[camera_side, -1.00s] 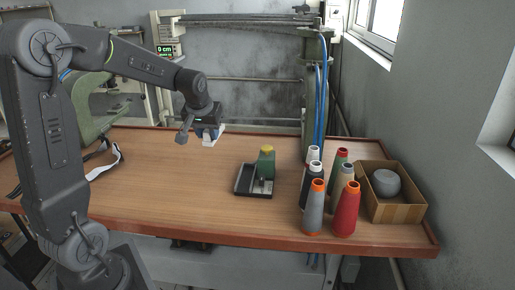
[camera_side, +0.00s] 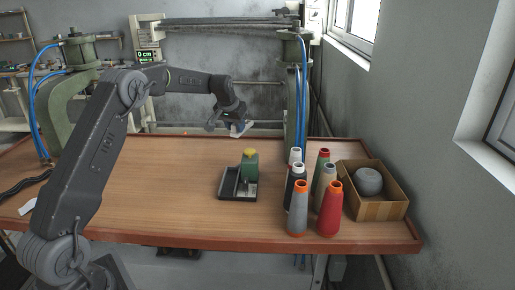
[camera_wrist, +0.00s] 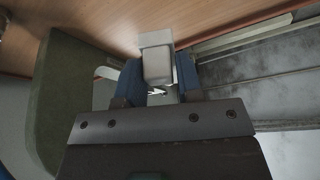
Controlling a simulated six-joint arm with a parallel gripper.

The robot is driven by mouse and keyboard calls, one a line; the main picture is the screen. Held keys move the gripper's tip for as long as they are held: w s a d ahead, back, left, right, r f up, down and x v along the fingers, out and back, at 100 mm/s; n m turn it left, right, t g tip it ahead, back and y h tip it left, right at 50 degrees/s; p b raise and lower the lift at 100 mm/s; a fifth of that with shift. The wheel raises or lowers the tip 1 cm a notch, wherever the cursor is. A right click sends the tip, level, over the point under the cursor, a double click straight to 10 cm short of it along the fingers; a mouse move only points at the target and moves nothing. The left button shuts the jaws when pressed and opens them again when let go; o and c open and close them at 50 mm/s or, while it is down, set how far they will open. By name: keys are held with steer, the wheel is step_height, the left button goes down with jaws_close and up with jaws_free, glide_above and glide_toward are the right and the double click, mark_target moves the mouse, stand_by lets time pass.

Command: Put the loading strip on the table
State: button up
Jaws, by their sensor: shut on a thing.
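My gripper (camera_side: 236,118) hangs over the back of the wooden table (camera_side: 160,185), near its far edge. It is shut on a pale grey-white piece, which I take for the loading strip (camera_side: 242,130). In the side view the strip sticks out below the jaws, tilted, and looks to be clear of the tabletop. In the wrist view the strip (camera_wrist: 156,57) is a light block between the two blue fingers of the gripper (camera_wrist: 158,84). Its lower part is hidden by the gripper body.
Several thread cones (camera_side: 330,210) and a cardboard box (camera_side: 382,210) stand on the right. The green press column (camera_side: 293,95) rises behind. The table's left middle is clear.

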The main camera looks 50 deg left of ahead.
steer(key=w+d+f, duration=0.4)
steer(key=w+d, duration=0.1)
steer(key=shift+w+f, duration=0.1)
steer(key=shift+f, duration=2)
steer(key=shift+f, duration=0.15)
steer(key=o, duration=1)
